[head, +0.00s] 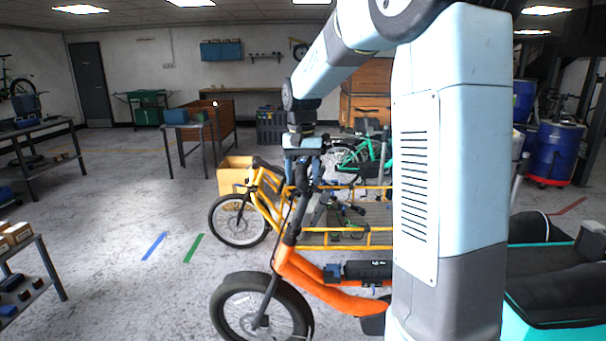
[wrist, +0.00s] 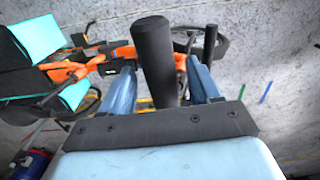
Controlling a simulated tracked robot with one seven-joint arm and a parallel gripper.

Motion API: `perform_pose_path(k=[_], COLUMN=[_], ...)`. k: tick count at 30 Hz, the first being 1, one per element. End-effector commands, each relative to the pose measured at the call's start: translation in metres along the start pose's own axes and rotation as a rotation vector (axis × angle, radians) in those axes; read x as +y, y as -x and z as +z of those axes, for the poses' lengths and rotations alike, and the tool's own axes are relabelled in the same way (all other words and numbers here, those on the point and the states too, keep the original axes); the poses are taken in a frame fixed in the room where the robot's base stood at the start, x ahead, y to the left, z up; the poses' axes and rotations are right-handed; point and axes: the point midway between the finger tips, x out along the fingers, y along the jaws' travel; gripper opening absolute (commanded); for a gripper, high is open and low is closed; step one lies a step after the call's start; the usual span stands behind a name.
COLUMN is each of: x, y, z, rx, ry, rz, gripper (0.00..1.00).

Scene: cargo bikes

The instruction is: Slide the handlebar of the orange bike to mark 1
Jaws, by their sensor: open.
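The orange bike (head: 320,288) stands at the lower middle of the head view, partly hidden by my arm. Its dark handlebar and steering column (head: 291,228) rise from the front end toward my gripper (head: 303,172). My gripper is open and points down at the handlebar top. In the wrist view, a thick dark bar (wrist: 153,55), which looks like part of the handlebar, stands between the two blue fingers, with gaps beside it. A thinner dark grip (wrist: 210,42) shows right of it. Orange frame parts (wrist: 120,52) lie below. I cannot make out mark 1.
A yellow cargo bike (head: 262,192) stands just behind the orange one, and a green bike (head: 375,158) farther back. A teal cargo box (head: 555,315) is at the right. The floor left of the bikes is open, with blue (head: 154,246) and green (head: 194,248) stripes.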

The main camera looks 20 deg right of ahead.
Motion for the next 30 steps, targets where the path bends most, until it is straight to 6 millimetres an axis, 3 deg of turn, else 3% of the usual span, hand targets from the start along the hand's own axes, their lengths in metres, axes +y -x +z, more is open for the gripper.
perform_pose_path(k=[6,25,30], x=[-0.0003,-0.0008,-0.0008], y=[0.0,0.0004,0.0004], z=[0.0,0.0001,0.0], rx=[0.0,0.001,0.001], ry=[0.0,0.001,0.001], rz=[0.0,0.0,0.0], gripper=[0.62,0.02,0.0])
